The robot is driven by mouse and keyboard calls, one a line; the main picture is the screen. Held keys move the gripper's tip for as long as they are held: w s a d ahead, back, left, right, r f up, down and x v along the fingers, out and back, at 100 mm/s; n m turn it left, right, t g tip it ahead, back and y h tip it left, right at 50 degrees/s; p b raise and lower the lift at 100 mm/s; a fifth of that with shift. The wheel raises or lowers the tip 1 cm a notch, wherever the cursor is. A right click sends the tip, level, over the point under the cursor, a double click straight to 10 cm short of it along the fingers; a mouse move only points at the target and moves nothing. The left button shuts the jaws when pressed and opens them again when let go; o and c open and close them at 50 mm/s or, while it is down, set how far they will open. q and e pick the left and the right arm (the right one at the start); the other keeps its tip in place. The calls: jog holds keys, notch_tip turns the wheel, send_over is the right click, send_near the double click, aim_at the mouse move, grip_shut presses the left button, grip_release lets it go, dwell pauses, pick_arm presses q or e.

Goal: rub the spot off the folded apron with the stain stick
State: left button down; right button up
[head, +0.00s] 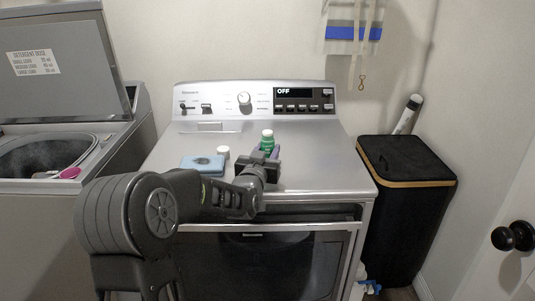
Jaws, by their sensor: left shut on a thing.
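The folded apron (191,164) is a small light blue pad on the dryer top, left of centre, with a dark spot (203,161) on its upper face. My left gripper (262,158) is right of the apron, over the dryer top and apart from it. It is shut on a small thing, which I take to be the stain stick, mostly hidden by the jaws. A purple piece (275,153) shows at the jaws' right side. A green bottle (267,141) shows just behind them. I cannot tell which parts touch. My right gripper is out of view.
A small white-topped container (223,152) stands between apron and gripper. The dryer's control panel (255,98) rises behind. An open top-load washer (68,125) is at left, a black hamper (405,200) at right. The dryer top (318,165) is clear at right.

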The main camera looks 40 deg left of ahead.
aim_at(268, 131)
pick_arm(q)
notch_tip(268, 131, up, 9)
jog(key=shift+r, duration=0.1)
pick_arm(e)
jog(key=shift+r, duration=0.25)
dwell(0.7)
